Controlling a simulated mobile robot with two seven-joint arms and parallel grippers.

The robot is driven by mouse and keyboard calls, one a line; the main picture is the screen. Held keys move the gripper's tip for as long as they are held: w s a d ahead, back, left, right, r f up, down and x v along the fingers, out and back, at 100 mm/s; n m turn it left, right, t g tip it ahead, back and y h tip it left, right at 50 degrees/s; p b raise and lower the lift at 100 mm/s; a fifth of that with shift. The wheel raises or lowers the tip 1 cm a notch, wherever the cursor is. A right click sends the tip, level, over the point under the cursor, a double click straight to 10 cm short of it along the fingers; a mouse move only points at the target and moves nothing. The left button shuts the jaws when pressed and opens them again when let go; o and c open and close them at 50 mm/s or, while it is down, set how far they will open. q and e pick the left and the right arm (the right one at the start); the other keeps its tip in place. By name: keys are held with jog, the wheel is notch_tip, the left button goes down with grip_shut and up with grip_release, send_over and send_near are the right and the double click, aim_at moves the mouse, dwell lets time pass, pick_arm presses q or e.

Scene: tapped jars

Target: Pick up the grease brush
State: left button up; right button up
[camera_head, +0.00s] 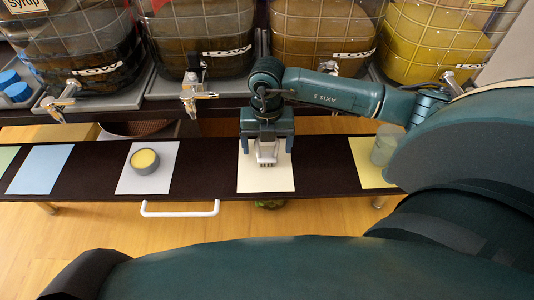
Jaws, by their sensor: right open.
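A pale grey brush-like thing (265,153), which I take for the grease brush, shows between the fingers of my right gripper (267,146). It is over the cream sheet (267,182) on the dark bench. My right gripper points down with its two teal fingers apart, one on each side of the brush, with gaps visible. The upper part of the brush is hidden by the gripper. I cannot tell whether the brush touches the sheet. My left gripper is not in view.
Large caged jars with taps (195,92) stand on trays behind the bench (210,180). A round tub with yellow contents (145,161) sits on a grey sheet to the left. A clear jar (383,150) stands on a yellow sheet at right, partly behind my arm. A blue sheet (40,170) lies bare.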

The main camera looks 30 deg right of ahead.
jog(key=shift+f, duration=0.4)
jog(key=c, duration=1.1)
jog(key=shift+o, duration=0.2)
jog(key=shift+r, duration=0.1)
notch_tip(320, 180, up, 10)
jog(key=shift+f+p, duration=0.1)
jog(key=shift+p, duration=0.85)
